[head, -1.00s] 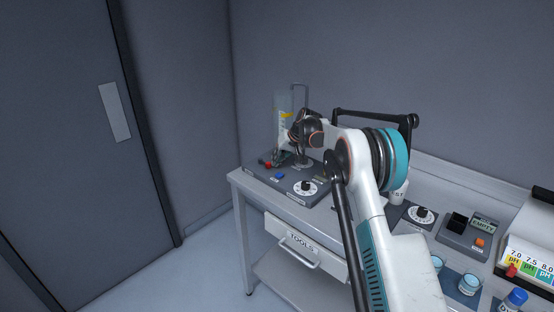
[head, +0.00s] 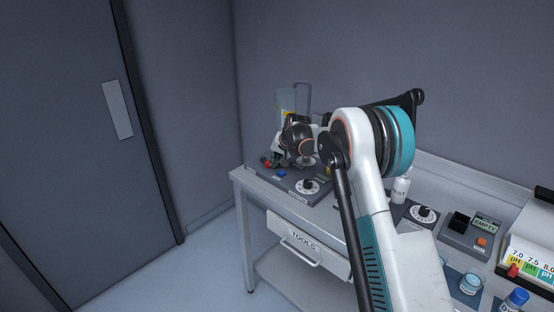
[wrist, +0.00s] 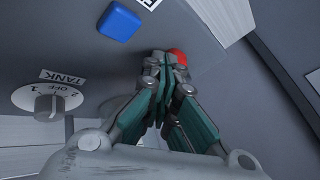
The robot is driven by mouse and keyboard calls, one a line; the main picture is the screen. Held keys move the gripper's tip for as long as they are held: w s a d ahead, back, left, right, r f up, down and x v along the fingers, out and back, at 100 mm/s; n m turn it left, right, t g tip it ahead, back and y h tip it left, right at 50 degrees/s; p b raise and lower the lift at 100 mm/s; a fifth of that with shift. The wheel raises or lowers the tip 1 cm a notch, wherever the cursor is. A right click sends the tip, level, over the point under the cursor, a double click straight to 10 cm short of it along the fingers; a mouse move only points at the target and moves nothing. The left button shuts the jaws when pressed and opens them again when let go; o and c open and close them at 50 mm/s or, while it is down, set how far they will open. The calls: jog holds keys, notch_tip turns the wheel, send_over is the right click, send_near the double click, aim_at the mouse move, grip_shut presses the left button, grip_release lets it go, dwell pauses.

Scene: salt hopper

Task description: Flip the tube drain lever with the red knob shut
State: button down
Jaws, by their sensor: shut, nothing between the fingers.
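The red knob (wrist: 179,57) of the drain lever shows in the wrist view just beyond my fingertips, partly hidden by them. In the head view the red knob (head: 265,161) is at the left end of the grey control panel, beside my gripper (head: 276,162). In the wrist view my gripper (wrist: 163,60) is shut with its fingers together and nothing between them. Its tips are close to the knob; I cannot tell whether they touch it. The lever's arm is hidden behind the fingers. The tube (head: 286,101) stands behind my wrist, mostly covered.
A blue button (wrist: 118,22) and a TANK dial (wrist: 47,101) are on the panel near my gripper. The dial also shows in the head view (head: 307,186). A white bottle (head: 400,190), a meter (head: 471,232) and cups stand to the right on the bench.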

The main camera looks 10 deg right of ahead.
jog(key=shift+s+a+m+h, duration=0.2)
jog(key=shift+a+m+h, duration=0.3)
jog(key=shift+m, duration=0.25)
jog(key=shift+s+a+m+h, duration=0.2)
jog(key=shift+a+m+h, duration=0.25)
jog(key=shift+m, duration=0.3)
jog(key=shift+s+a+m+h+p, duration=0.1)
jog(key=shift+a+m+h+p, duration=0.15)
jog(key=shift+a+m+h, duration=0.65)
jog(key=shift+a+m+h+p, duration=0.2)
jog(key=shift+a+m+h, duration=0.25)
jog(key=shift+m, duration=0.85)
jog(key=shift+a, duration=0.85)
jog(key=shift+w+a, duration=0.3)
jog(key=shift+w+d, duration=0.1)
